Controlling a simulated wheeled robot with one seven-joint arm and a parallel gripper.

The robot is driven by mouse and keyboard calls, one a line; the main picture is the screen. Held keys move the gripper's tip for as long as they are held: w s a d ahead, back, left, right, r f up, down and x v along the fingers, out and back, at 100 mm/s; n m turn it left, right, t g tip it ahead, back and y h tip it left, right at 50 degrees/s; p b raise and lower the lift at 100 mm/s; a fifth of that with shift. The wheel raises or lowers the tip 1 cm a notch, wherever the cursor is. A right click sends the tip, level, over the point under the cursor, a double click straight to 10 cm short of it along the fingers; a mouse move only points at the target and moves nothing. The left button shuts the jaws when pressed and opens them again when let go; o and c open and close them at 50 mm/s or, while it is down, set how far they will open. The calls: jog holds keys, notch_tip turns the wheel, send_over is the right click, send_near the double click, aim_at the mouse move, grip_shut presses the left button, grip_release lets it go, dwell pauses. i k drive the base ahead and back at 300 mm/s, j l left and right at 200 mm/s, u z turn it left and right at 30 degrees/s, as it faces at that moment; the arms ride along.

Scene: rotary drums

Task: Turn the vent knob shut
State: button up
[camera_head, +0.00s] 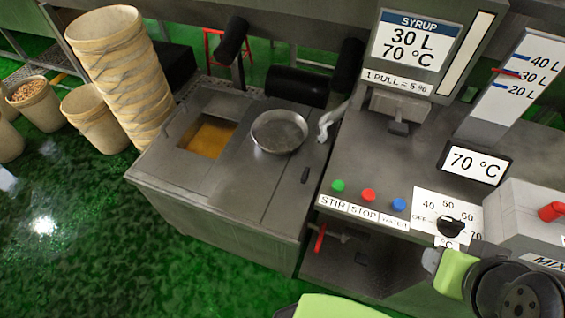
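No knob with a readable vent label shows, so I cannot tell which control is the vent knob. A black dial knob (450,226) sits on a white scale marked OFF, 40, 50, 60, 70 °C; its lower part is close to my arm in the picture. A red handle (551,211) sticks out of a grey box at the right edge. A red valve lever (320,238) hangs under the panel's front edge. Green and black links of my arm fill the lower right corner. No gripper fingers can be made out.
Green, red and blue buttons (398,205) sit on the panel, labelled STIR, STOP and WATER. A syrup display (416,41) reads 30 L, 70 °C. A metal pan (279,132) rests on the vat cover (235,175). Stacked tubs (118,75) stand at left; green floor is clear in front.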

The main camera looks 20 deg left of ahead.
aim_at(305, 175)
jog(key=u, duration=1.05)
jog(key=i+j+u, duration=0.15)
jog(key=j, duration=0.25)
jog(key=i+j+u, duration=0.15)
jog(key=i+j, duration=0.1)
jog(key=j, duration=0.1)
